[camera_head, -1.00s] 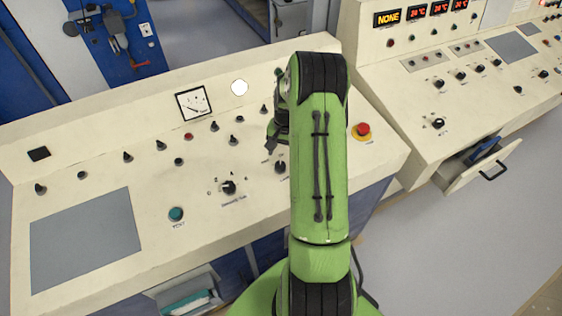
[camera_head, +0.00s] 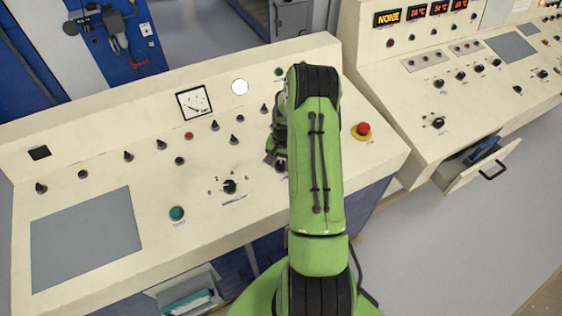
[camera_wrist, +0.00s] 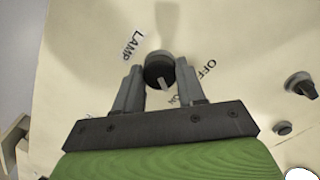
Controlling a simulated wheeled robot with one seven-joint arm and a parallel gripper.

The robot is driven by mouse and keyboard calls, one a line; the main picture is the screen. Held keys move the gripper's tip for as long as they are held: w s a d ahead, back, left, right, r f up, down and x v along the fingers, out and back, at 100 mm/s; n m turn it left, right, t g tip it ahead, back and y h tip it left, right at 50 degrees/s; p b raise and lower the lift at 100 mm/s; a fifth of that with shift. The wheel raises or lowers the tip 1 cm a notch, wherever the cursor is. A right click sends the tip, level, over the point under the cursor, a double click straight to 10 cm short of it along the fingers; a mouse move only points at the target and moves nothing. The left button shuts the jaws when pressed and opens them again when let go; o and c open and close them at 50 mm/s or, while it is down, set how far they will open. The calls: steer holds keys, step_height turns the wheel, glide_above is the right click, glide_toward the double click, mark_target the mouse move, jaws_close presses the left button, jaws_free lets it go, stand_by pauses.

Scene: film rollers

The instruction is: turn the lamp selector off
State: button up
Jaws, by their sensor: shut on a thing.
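The lamp selector (camera_wrist: 158,70) is a round black knob with a pale pointer line, between the printed words LAMP, OFF and ON on the cream panel in the wrist view. Its pointer line slants toward the ON lettering, at the lower right. My gripper (camera_wrist: 159,85) has one finger on each side of the knob and is shut on it. In the head view the lamp selector (camera_head: 281,166) is partly hidden behind my gripper (camera_head: 274,160) and green arm.
An emergency stop button (camera_head: 363,130), red on yellow, stands right of my arm. A multi-position selector (camera_head: 230,187) and a teal button (camera_head: 177,213) lie to the left. An open drawer (camera_head: 478,163) juts from the right console.

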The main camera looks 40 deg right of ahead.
mark_target(280, 165)
steer(key=shift+n+b, duration=0.35)
steer(key=shift+n, duration=0.05)
steer(key=shift+f+n+b, duration=0.1)
steer(key=shift+n+b, duration=0.6)
steer(key=shift+n, duration=0.2)
steer(key=n+b, duration=0.2)
steer(key=n, duration=0.1)
steer(key=shift+w+n, duration=0.1)
steer(key=shift+n, duration=0.2)
steer(key=n+b, duration=0.2)
steer(key=n, duration=0.3)
steer(key=shift+n+h, duration=0.3)
steer(key=shift+h, duration=0.1)
steer(key=o, duration=1.1)
steer(key=shift+c, duration=0.2)
step_height(280, 165, up, 16)
steer(key=p, duration=0.1)
steer(key=shift+s+a, duration=0.25)
